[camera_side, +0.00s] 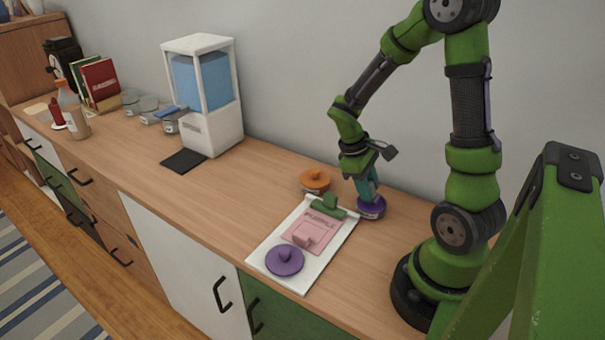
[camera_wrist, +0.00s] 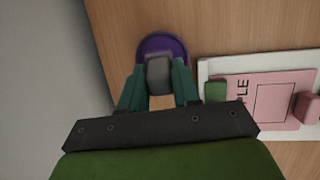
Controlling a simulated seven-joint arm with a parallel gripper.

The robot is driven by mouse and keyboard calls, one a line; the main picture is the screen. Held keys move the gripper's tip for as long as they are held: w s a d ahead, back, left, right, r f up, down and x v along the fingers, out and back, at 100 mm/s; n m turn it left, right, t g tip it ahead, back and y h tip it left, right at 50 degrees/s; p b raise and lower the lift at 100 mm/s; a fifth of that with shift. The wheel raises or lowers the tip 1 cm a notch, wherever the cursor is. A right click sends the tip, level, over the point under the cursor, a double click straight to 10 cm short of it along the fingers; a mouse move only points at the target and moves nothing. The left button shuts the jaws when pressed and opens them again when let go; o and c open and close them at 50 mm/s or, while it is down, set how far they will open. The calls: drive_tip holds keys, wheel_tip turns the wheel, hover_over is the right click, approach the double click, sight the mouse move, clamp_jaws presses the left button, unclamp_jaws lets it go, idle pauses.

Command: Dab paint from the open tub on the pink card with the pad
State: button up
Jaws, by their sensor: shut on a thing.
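My gripper (camera_side: 367,190) is shut on a grey block-like pad (camera_wrist: 159,74), gripped between teal fingers in the wrist view. It is right over the open tub (camera_side: 371,211) of purple paint, which stands right of the clipboard. The tub's purple inside (camera_wrist: 178,47) shows around the pad in the wrist view. I cannot tell whether the pad touches the paint. The pink card (camera_side: 308,228) lies on a white clipboard (camera_side: 262,246) and bears lettering, partly readable as "PLE" in the wrist view. A small pink block (camera_side: 303,241) sits on the card's near edge.
An orange-topped tub (camera_side: 315,180) stands behind. A white dispenser (camera_side: 203,95) stands further left. The counter between is mostly clear.

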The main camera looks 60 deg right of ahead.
drive_tip(key=shift+r, duration=3.25)
